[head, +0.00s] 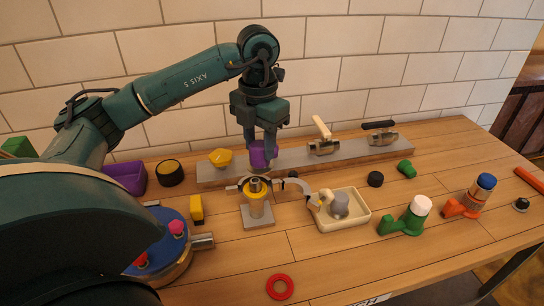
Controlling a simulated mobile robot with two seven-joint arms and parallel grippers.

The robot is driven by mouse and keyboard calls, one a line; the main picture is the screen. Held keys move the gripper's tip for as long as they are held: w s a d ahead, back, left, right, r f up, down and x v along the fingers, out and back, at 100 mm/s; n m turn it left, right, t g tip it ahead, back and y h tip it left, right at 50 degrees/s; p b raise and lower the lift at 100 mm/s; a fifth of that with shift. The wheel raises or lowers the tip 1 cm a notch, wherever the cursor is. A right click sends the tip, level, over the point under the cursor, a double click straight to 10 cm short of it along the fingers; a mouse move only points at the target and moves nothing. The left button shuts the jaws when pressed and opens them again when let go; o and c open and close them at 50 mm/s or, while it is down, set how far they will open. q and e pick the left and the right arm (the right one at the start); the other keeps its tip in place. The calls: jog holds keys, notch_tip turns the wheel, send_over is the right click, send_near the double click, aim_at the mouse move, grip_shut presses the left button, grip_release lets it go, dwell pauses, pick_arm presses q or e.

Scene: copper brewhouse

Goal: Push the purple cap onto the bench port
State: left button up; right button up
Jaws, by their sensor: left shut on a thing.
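My left gripper (260,145) is shut on the purple cap (258,157), which it holds upright between its two fingers. The cap is above or at the front part of a grey rail (222,176) along the wall. Whether the cap touches anything below cannot be told, and no port shows clearly under it. In front of it stands a yellow fitting (257,208) with a metal clamp ring, on a grey base plate (258,222). I cannot tell which fitting is the bench port. My right gripper is not in view.
The rail carries a yellow knob (220,158) and two lever valves (323,145) (381,136). A cream tray (343,219) with a grey piece stands to the right, near green (404,222) and orange (464,203) fittings. A red ring (280,287) lies in front.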

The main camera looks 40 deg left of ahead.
aim_at(253, 142)
pick_arm(q)
jog(key=n, duration=0.1)
jog(key=a+r+n, duration=0.1)
jog(key=n, duration=0.2)
jog(key=shift+a+r+n, duration=0.3)
jog(key=shift+a+r, duration=0.05)
